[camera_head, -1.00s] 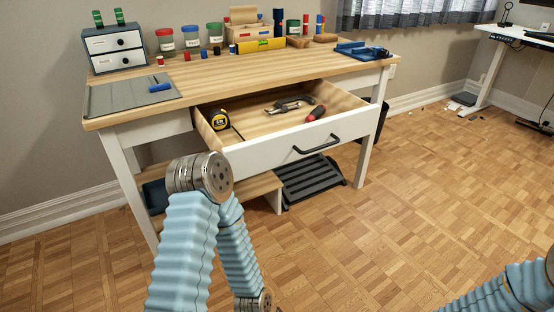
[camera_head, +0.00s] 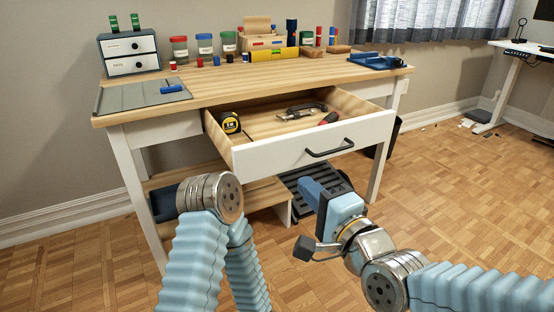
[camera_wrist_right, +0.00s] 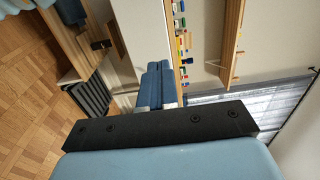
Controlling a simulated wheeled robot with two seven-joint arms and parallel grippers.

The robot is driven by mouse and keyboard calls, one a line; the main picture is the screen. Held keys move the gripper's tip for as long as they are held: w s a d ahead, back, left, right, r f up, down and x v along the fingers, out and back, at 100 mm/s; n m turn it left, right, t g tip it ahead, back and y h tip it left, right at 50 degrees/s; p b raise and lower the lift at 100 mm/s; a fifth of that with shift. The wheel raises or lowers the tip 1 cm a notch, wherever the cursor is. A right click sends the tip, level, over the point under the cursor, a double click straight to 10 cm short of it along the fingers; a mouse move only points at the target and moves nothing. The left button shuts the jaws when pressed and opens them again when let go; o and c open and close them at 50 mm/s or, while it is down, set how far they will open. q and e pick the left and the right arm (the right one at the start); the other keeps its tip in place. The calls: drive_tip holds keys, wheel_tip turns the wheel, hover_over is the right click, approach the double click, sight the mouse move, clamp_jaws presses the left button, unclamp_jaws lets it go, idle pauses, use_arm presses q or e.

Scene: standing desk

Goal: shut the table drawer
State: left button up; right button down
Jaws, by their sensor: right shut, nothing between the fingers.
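The table drawer (camera_head: 300,148) is pulled out from the wooden-topped table (camera_head: 250,84). Its white front has a dark bar handle (camera_head: 330,148). Inside lie a yellow and black tape measure (camera_head: 230,122), a clamp (camera_head: 302,110) and a red-handled tool (camera_head: 329,118). My right gripper (camera_head: 310,188) is in front of and below the drawer front, apart from it in the head view. Its blue fingers are together and empty, and they also show in the right wrist view (camera_wrist_right: 160,82). My left arm is at the lower left of the head view; its gripper is out of sight.
A small two-drawer box (camera_head: 131,54), jars, a grey mat (camera_head: 140,94) and a blue tool (camera_head: 375,62) are on the tabletop. A black slatted rack (camera_head: 297,180) is under the table. Open parquet floor (camera_head: 460,190) lies to the right.

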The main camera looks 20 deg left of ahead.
sight(270, 149)
drive_tip(key=p+x, duration=0.1)
drive_tip(key=x, duration=1.2)
drive_tip(key=shift+w+f, duration=0.1)
use_arm(q)
drive_tip(key=shift+r, duration=0.55)
drive_tip(key=shift+a, duration=0.1)
